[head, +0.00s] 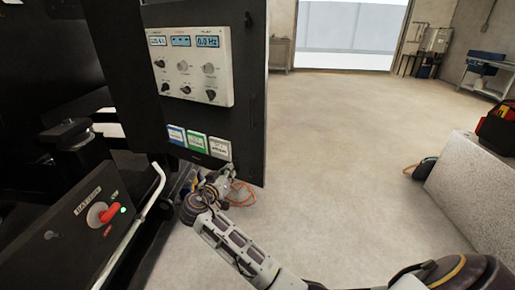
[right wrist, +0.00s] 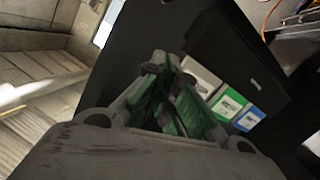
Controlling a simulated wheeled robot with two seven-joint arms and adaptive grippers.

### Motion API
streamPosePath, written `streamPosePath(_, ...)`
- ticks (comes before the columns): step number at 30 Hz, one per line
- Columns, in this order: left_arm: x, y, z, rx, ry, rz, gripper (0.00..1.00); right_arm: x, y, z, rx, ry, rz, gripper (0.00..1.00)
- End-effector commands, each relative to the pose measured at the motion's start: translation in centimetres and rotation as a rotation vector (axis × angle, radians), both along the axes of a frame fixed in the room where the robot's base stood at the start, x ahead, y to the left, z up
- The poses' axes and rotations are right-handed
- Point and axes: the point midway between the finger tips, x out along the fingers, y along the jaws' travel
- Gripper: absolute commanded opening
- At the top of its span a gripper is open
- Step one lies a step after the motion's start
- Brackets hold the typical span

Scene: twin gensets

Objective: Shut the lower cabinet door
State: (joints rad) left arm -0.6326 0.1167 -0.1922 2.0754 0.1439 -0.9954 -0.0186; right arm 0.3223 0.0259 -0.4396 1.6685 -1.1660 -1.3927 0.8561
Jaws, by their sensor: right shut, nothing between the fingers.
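A black door panel (head: 251,130) stands out from the dark machine in the head view, with a white control plate (head: 190,68) and blue, green and white labels along its lower part. I cannot tell for certain whether this is the lower cabinet door. My right gripper (head: 222,176) is at the panel's lower edge, just below the labels. In the right wrist view the gripper (right wrist: 168,66) is shut and empty, its green-padded fingers pointing at the black panel (right wrist: 150,38). I cannot tell whether they touch. My left gripper is out of view.
A red battery switch (head: 109,214) sits on a black box at lower left, beside a pale bent rod (head: 140,215). An orange cable (head: 242,197) lies on the floor behind my gripper. A grey block (head: 470,185) stands at right. The floor between is open.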

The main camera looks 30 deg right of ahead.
Motion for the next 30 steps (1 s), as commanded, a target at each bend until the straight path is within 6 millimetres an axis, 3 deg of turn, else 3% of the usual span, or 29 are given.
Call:
streamPosePath(6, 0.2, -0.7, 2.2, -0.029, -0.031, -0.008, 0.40, -2.2, -0.2, 5.3, 0.035, -0.196, -0.099, 0.00)
streamPosePath(12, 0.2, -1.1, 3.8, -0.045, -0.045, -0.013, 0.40, -3.9, -0.4, 8.2, 0.060, -0.305, -0.156, 0.00)
streamPosePath(30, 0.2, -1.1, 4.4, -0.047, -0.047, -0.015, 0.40, -4.4, -0.4, 8.9, 0.065, -0.327, -0.167, 0.00)
